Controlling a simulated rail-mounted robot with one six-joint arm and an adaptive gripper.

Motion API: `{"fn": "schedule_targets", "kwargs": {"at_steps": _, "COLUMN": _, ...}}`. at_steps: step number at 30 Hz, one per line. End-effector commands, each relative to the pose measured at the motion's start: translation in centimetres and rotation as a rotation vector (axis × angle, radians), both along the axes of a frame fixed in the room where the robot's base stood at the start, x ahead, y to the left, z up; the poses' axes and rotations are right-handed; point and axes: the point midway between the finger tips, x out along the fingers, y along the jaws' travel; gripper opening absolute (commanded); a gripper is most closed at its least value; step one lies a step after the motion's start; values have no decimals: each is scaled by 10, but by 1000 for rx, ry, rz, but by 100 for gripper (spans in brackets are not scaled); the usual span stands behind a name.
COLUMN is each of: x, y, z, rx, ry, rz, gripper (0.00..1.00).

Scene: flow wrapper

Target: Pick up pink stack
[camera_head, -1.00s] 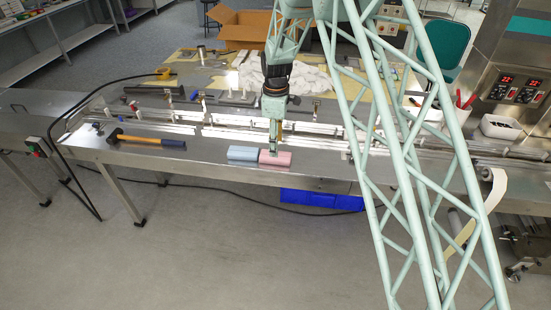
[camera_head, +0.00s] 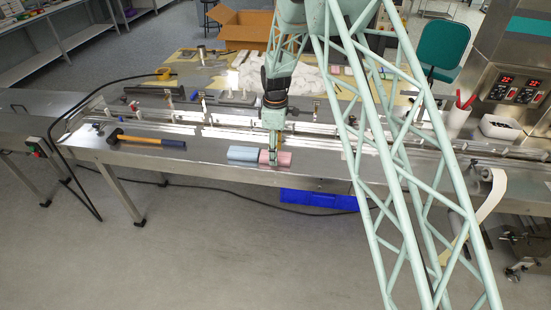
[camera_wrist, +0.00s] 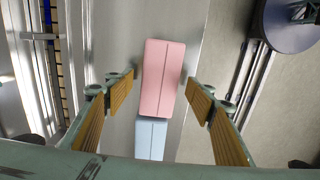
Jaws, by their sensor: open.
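The pink stack (camera_head: 283,158) lies on the steel table near its front edge, directly beside the blue stack (camera_head: 243,154). In the wrist view the pink stack (camera_wrist: 162,78) sits between my fingers, with a gap on each side, and the blue stack (camera_wrist: 151,138) lies just below it. My gripper (camera_head: 271,158) is open and pointing down over the pink stack. In the wrist view my gripper (camera_wrist: 162,92) shows its two yellow-padded fingers apart, neither touching the pink stack.
A hammer (camera_head: 146,141) lies on the table to the left. Metal rails (camera_head: 220,134) run along the table behind the stacks. The table surface (camera_head: 320,172) right of the pink stack is clear. A blue crate (camera_head: 318,199) stands below the front edge.

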Motion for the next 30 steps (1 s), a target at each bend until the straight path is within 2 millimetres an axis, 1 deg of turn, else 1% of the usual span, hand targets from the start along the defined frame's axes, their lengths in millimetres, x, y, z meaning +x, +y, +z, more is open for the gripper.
{"fn": "schedule_targets", "kwargs": {"at_steps": 3, "x": 0, "y": 0, "z": -6, "rx": 0, "ry": -1, "rz": 0, "gripper": 50}}
{"fn": "schedule_targets", "kwargs": {"at_steps": 6, "x": 0, "y": 0, "z": -7, "rx": 0, "ry": -1, "rz": 0, "gripper": 50}}
{"fn": "schedule_targets", "kwargs": {"at_steps": 21, "x": 0, "y": 0, "z": -8, "rx": 0, "ry": 0, "rz": 0, "gripper": 50}}
{"fn": "schedule_targets", "kwargs": {"at_steps": 23, "x": 0, "y": 0, "z": -8, "rx": 0, "ry": 0, "rz": 0, "gripper": 45}}
{"fn": "schedule_targets", "kwargs": {"at_steps": 28, "x": 0, "y": 0, "z": -7, "rx": 0, "ry": -1, "rz": 0, "gripper": 30}}
{"fn": "schedule_targets", "kwargs": {"at_steps": 29, "x": 0, "y": 0, "z": -7, "rx": 0, "ry": -1, "rz": 0, "gripper": 28}}
{"fn": "schedule_targets", "kwargs": {"at_steps": 30, "x": 0, "y": 0, "z": -7, "rx": 0, "ry": -1, "rz": 0, "gripper": 27}}
